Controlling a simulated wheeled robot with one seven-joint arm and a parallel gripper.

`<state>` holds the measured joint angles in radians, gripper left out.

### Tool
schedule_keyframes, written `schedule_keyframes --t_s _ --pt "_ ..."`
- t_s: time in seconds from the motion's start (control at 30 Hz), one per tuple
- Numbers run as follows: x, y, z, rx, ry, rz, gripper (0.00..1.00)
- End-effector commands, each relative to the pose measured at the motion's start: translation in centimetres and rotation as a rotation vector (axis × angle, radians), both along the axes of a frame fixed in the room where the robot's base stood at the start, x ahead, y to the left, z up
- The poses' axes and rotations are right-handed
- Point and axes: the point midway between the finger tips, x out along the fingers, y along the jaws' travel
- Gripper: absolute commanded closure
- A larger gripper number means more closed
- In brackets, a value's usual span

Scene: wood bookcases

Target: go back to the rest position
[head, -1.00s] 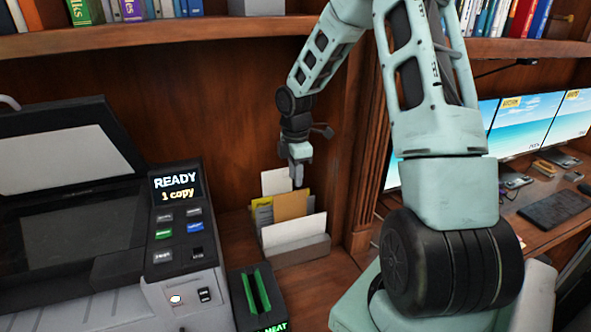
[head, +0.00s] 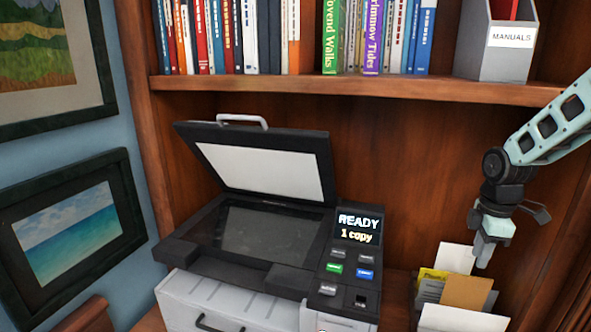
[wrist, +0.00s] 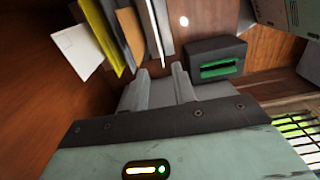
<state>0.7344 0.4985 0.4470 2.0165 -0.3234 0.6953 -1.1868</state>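My gripper (head: 484,257) hangs from my arm at the right of the head view, pointing down, just above and beside the letter sorter. In the wrist view its two grey fingers (wrist: 160,75) stand apart with a gap between them, and I see nothing held. The letter sorter (head: 491,302) holds a white, a yellow and a tan paper upright. These papers also show beyond the fingers in the wrist view, at the top left.
A copier (head: 262,238) with its lid up and a "READY 1 copy" display stands left of my gripper. A bookshelf (head: 345,88) runs above, with books and a manuals box (head: 508,50). A dark box with a green slot (wrist: 215,65) is near the fingers.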

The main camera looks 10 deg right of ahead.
Motion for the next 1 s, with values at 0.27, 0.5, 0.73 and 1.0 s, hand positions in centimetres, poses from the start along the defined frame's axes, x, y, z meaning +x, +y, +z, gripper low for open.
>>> schedule_keyframes --t_s 0.27,0.5,0.73,1.0 --pt "-3.0 16.5 2.0 0.004 -0.001 -0.095 0.73" --pt "-11.4 28.0 2.8 0.018 0.001 -0.229 0.73" --pt "-20.2 33.3 2.8 0.038 0.006 -0.356 0.73" --pt "-24.2 34.4 2.6 0.05 0.014 -0.425 0.73"
